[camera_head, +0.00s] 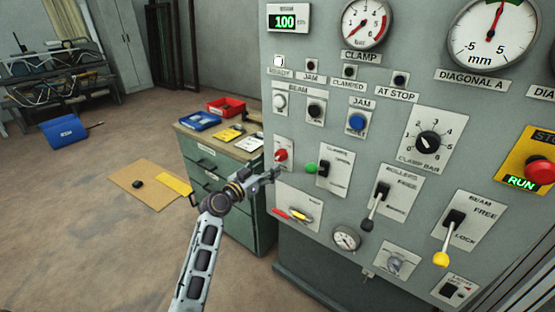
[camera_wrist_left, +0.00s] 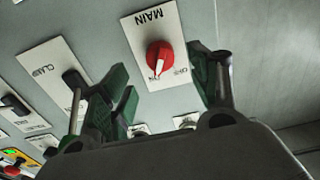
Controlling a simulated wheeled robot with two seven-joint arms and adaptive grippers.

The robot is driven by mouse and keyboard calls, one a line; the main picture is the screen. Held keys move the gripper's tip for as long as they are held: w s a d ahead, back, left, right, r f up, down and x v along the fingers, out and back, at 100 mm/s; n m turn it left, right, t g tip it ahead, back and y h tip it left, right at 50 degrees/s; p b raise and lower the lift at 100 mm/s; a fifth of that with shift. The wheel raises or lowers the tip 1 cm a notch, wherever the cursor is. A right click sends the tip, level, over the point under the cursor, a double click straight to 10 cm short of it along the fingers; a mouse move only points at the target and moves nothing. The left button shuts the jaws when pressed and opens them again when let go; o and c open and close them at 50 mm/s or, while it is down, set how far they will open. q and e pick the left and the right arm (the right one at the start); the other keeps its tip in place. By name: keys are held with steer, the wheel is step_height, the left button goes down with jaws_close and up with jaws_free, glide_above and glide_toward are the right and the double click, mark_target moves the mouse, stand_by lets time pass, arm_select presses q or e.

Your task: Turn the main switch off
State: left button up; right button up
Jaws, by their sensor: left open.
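The main switch is a red rotary knob (camera_head: 281,155) on a pale plate at the left edge of the grey control panel (camera_head: 385,125). In the left wrist view the red knob (camera_wrist_left: 158,58) has a white pointer mark and sits on a plate lettered MAIN, seen upside down. My left gripper (camera_head: 270,176) is just below and left of the knob in the head view. In the left wrist view its two green-padded fingers (camera_wrist_left: 163,72) stand apart on either side of the knob. They are empty, and I see no contact with it. My right gripper is out of view.
Close to the knob are a green-tipped lever (camera_head: 312,168) and a red-and-yellow handle (camera_head: 296,215). A green drawer cabinet (camera_head: 222,170) with trays on top stands left of the panel. The floor further left is mostly free.

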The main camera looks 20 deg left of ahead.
mark_target(277, 159)
arm_select(q)
steer(key=shift+x, duration=3.35)
steer(key=shift+c, duration=0.4)
steer(key=c, duration=0.9)
